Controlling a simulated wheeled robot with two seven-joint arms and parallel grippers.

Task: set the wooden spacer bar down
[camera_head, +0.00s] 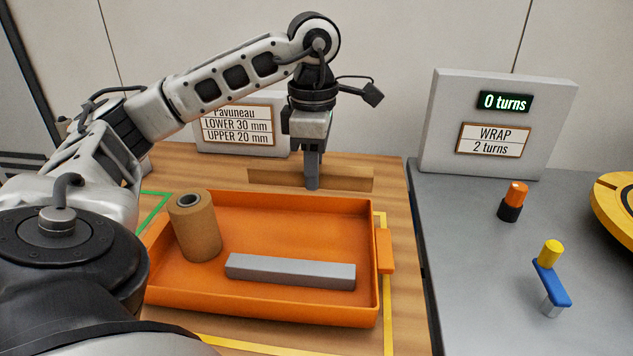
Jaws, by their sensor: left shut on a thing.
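The wooden spacer bar (346,181) lies crosswise just behind the orange tray, in a brown close to that of the wooden table. My left gripper (312,181) comes down from above and is shut on the bar near its middle, with the fingers upright. The bar is level. I cannot tell whether its underside touches the table or hangs slightly above it. The tray's far wall is close in front of it. My right gripper does not show.
The orange tray (260,307) holds a brown roll (197,230) and a grey bar (290,272). A sign (238,125) stands behind at left. To the right, a grey table carries a panel (495,115) reading 0 turns, an orange-topped knob (513,200) and a blue crank (552,280).

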